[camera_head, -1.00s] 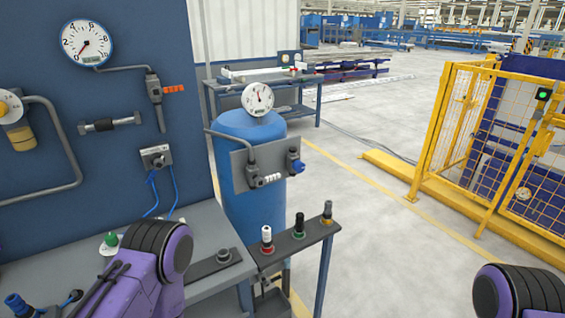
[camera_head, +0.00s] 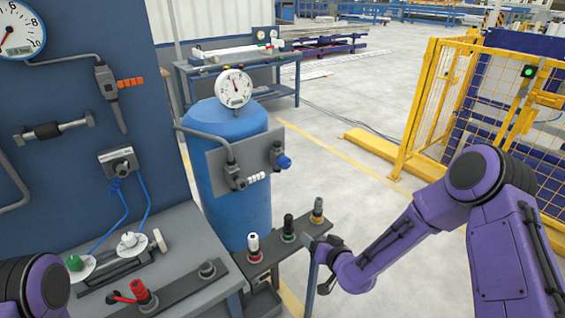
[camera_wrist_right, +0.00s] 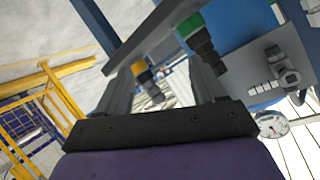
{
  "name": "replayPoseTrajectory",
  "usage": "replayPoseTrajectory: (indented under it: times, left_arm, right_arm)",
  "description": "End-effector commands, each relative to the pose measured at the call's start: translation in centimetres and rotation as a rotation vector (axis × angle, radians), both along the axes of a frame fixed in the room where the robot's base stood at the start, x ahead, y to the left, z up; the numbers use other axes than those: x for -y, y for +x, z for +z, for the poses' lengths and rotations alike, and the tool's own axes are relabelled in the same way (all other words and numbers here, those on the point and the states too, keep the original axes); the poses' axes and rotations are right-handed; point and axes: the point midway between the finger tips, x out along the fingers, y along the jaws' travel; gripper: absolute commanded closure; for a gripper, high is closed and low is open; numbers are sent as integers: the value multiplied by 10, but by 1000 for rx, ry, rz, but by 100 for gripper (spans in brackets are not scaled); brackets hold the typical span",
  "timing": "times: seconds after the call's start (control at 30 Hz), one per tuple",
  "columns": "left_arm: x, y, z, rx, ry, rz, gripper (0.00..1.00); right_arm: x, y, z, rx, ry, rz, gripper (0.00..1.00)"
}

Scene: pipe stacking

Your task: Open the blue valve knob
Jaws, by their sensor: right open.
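The blue valve knob (camera_head: 284,161) is on the right end of a grey panel (camera_head: 247,145) in front of a blue tank (camera_head: 230,205). My right gripper (camera_head: 317,262) is open and empty, below and to the right of the knob and apart from it, beside a small stand. In the right wrist view, the open fingers (camera_wrist_right: 160,72) have the stand's dark fittings beyond and beside them. The blue knob cannot be made out there. My left arm shows at the lower left, but its gripper is out of view.
A gauge (camera_head: 234,88) tops the tank. A grey workbench (camera_head: 190,235) is at left. A yellow fence (camera_head: 425,100) stands at right, with open floor between.

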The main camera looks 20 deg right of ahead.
Motion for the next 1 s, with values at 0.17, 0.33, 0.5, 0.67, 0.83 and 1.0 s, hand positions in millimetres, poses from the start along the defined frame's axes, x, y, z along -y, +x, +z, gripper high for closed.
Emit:
replayPoseTrajectory:
  times: [0.17,0.33,0.5,0.67,0.83,1.0]
  left_arm:
    - [0,0,2,0,0,0,43]
    - [0,0,4,0,1,0,43]
    - [0,0,14,0,1,0,43]
    - [0,0,23,0,1,0,43]
    - [0,0,27,0,1,0,43]
    - [0,0,27,0,0,0,43]
  right_arm:
    - [15,92,129,466,-385,264,31]
    - [9,106,148,580,-623,383,31]
    - [-2,135,149,580,-631,387,31]
    - [-14,169,148,578,-628,386,31]
    - [-22,192,147,578,-625,384,31]
    - [-25,199,146,576,-623,384,31]
